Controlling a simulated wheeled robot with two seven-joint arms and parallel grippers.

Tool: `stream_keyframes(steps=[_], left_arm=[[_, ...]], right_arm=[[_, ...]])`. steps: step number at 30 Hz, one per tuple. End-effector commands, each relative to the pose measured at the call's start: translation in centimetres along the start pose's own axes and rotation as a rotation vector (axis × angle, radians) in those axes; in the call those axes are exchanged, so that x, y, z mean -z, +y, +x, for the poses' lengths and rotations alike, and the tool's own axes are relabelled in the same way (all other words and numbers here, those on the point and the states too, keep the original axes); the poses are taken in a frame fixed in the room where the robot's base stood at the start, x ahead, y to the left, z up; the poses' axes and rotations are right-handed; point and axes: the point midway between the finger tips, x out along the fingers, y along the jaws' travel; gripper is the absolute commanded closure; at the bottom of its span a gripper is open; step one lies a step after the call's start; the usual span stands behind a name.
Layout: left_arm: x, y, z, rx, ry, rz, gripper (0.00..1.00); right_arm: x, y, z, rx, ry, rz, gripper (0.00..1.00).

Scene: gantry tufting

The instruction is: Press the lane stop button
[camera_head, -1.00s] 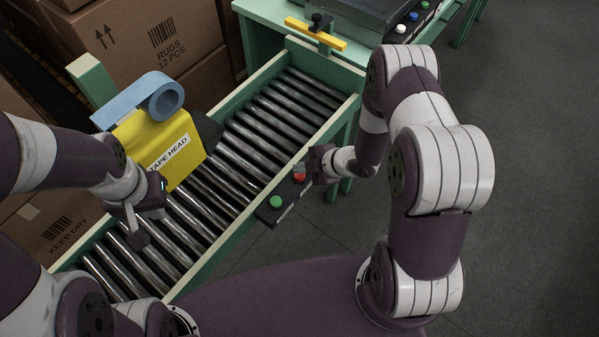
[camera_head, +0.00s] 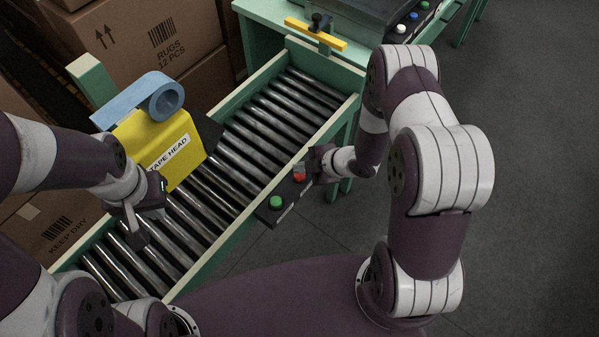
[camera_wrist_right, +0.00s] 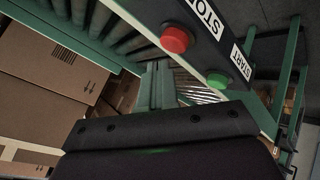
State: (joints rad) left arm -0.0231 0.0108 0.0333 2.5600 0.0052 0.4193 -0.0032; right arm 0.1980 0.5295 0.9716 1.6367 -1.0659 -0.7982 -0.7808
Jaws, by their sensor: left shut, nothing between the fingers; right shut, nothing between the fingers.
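The red stop button (camera_head: 299,178) sits on a dark control box (camera_head: 287,196) at the right side of the roller conveyor. In the right wrist view the red button (camera_wrist_right: 176,39) is beside a label starting "STO". My right gripper (camera_head: 300,168) is shut and empty, its fingertips right by the red button and partly covering it in the head view. I cannot tell whether they touch. A green button (camera_head: 276,202) is on the same box, by the START label (camera_wrist_right: 236,62) in the wrist view. My left gripper (camera_head: 137,238) is shut and empty over the rollers.
A yellow tape head (camera_head: 160,145) with a blue roll (camera_head: 165,100) stands over the conveyor (camera_head: 230,180). Cardboard boxes (camera_head: 150,40) are stacked at the left. Another panel with several buttons (camera_head: 412,18) is at the back. The floor at the right is clear.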

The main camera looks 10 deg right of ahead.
Motion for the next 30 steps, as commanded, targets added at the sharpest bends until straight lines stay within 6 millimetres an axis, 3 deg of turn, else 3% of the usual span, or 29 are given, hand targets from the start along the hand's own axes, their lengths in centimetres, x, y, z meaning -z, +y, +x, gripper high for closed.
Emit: stream_keyframes(steps=[30], left_arm=[[-0.1, 0.0, 1.0, 0.0, 0.0, 0.0, 1.0]], right_arm=[[-0.6, -0.7, 0.9, 0.0, 0.0, 0.0, 1.0]])
